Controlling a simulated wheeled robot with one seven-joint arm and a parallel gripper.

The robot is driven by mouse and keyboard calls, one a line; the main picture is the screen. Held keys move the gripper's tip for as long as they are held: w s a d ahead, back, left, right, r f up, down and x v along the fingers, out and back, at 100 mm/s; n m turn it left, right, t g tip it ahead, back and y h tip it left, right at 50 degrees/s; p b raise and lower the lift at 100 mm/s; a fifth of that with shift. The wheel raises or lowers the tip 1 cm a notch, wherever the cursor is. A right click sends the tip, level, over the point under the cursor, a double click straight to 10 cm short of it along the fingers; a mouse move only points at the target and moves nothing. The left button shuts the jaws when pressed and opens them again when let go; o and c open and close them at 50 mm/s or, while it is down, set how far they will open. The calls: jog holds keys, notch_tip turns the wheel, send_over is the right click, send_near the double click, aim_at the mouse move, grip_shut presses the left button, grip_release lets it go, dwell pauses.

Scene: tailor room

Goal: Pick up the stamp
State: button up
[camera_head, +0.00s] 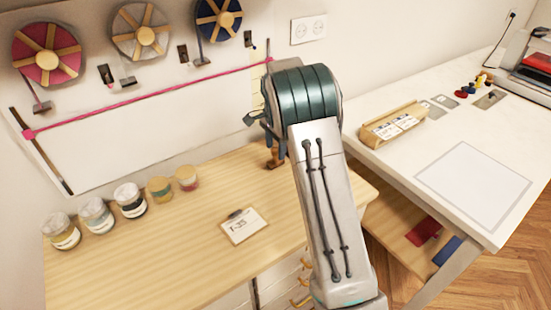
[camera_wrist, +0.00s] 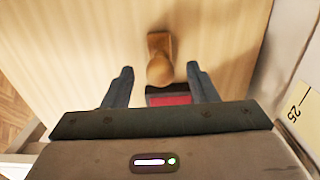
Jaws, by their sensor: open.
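The stamp (camera_wrist: 160,66) is a brown wooden piece with a rounded knob and a squarish base, on the light wooden table. In the head view the stamp (camera_head: 275,157) shows only partly, beside my arm near the table's back edge. My gripper (camera_wrist: 159,69) is open above it. In the wrist view the knob appears between the two dark fingertips, with gaps on both sides. I cannot tell how far below the fingertips it is. In the head view my gripper (camera_head: 257,120) is mostly hidden by my own wrist.
A red ink pad (camera_wrist: 168,98) lies right beside the stamp, partly hidden by my gripper. A clipboard (camera_head: 243,226) lies on the table, and several jars (camera_head: 130,199) stand at the left. The wall is close behind. The table's middle left is clear.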

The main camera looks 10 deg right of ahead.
aim_at(275, 148)
jog(key=shift+f, duration=1.75)
jog(key=shift+c, duration=0.3)
jog(key=c, duration=1)
jog(key=shift+r, duration=0.15)
